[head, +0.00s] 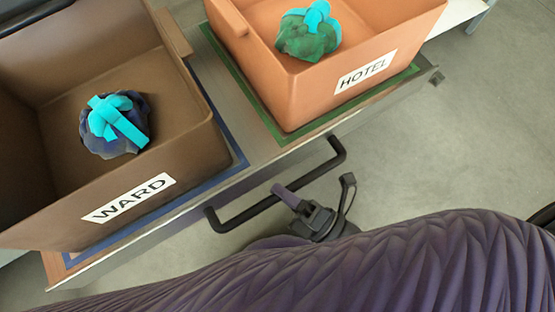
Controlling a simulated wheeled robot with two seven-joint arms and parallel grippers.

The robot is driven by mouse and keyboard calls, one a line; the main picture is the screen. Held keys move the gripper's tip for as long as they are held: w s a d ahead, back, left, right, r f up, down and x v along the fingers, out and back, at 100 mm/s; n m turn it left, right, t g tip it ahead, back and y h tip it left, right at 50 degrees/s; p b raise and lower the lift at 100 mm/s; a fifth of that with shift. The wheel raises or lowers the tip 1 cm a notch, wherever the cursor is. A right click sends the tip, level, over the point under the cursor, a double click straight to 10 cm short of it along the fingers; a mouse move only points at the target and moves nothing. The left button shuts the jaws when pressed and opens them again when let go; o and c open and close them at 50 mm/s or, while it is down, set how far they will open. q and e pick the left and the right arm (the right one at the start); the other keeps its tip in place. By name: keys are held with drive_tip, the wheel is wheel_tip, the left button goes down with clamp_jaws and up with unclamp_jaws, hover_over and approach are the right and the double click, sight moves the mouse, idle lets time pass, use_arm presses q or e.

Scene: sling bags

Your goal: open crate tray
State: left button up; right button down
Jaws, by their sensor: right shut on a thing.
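The tray (236,103) is a flat wood-edged platform with a black bar handle (240,216) along its front. A brown crate (190,152) labelled WARD stands on the tray's blue-outlined area at left. An orange crate (300,105) labelled HOTEL stands on its green-outlined area at right. My right gripper (287,196) is at the middle of the handle and shut on it; one finger shows over the bar, and the other is hard to make out. My left gripper is not in view.
A dark blue bundle (90,137) with a cyan strap lies in the WARD crate. A green bundle (305,42) with a cyan strap lies in the HOTEL crate. Grey floor (440,140) is clear in front of the tray, at right. My purple-covered arm fills the bottom.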

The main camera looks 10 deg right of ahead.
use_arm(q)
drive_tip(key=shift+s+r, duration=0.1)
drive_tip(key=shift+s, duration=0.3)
use_arm(e)
drive_tip(key=shift+s+f, duration=0.1)
drive_tip(key=shift+s, duration=0.05)
drive_tip(key=c, duration=0.5)
unclamp_jaws()
drive_tip(key=shift+c, duration=0.2)
use_arm(q)
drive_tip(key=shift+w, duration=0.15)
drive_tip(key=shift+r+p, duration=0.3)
drive_tip(key=shift+p, duration=0.1)
use_arm(e)
drive_tip(key=v, duration=1)
